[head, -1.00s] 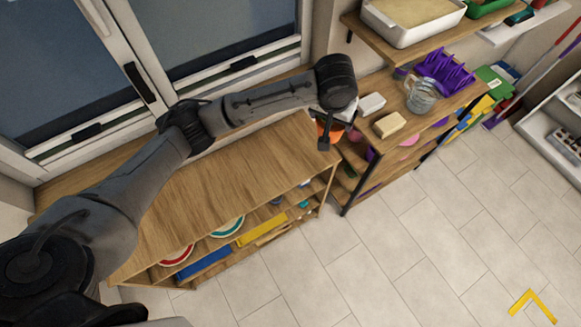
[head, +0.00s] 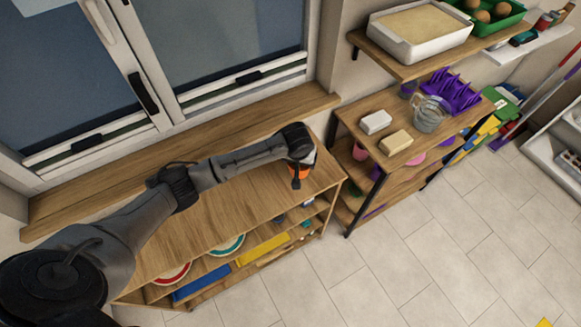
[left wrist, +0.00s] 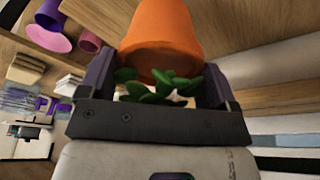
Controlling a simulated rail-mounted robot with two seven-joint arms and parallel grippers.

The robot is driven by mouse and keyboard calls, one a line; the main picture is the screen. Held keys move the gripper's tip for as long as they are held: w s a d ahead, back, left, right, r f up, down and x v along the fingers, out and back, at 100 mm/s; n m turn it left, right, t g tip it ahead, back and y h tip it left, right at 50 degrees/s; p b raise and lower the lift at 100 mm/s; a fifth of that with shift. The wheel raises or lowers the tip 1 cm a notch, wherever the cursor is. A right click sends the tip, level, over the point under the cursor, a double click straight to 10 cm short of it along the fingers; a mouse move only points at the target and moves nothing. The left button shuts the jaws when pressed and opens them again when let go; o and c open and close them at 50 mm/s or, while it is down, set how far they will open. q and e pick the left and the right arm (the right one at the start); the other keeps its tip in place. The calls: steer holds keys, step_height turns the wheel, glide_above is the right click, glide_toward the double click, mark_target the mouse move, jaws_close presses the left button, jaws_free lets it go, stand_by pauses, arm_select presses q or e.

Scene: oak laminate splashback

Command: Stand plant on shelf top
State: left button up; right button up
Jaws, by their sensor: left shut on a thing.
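The plant is an orange pot (left wrist: 162,38) with green leaves (left wrist: 155,86), seen in the left wrist view. My left gripper (left wrist: 153,80) is shut on it, with one dark finger on each side. In the head view, my left gripper (head: 295,172) is over the right end of the wooden shelf top (head: 235,205), and only a small orange part of the pot (head: 301,171) shows beneath my wrist. I cannot tell whether the pot touches the shelf top. My right gripper is not in view.
The rest of the shelf top is bare. Its lower shelf holds plates and a blue tray (head: 202,284). A wooden rack to the right carries a white block (head: 376,122), a tan block (head: 396,143), a glass jug (head: 430,114) and a purple rack (head: 455,90). A window is behind.

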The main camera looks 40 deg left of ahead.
mark_target(291, 168)
arm_select(q)
steer(key=shift+s+a+f, duration=0.35)
steer(key=shift+a+f, duration=0.05)
steer(key=shift+a, duration=0.25)
steer(key=shift+s+a+f, duration=0.3)
steer(key=shift+a+f, duration=0.1)
steer(key=shift+a, duration=0.2)
steer(key=shift+f, duration=2)
steer(key=shift+f, duration=0.15)
steer(key=o, duration=0.9)
steer(key=shift+o, duration=0.2)
steer(key=p+v, duration=0.1)
steer(key=v, duration=1.1)
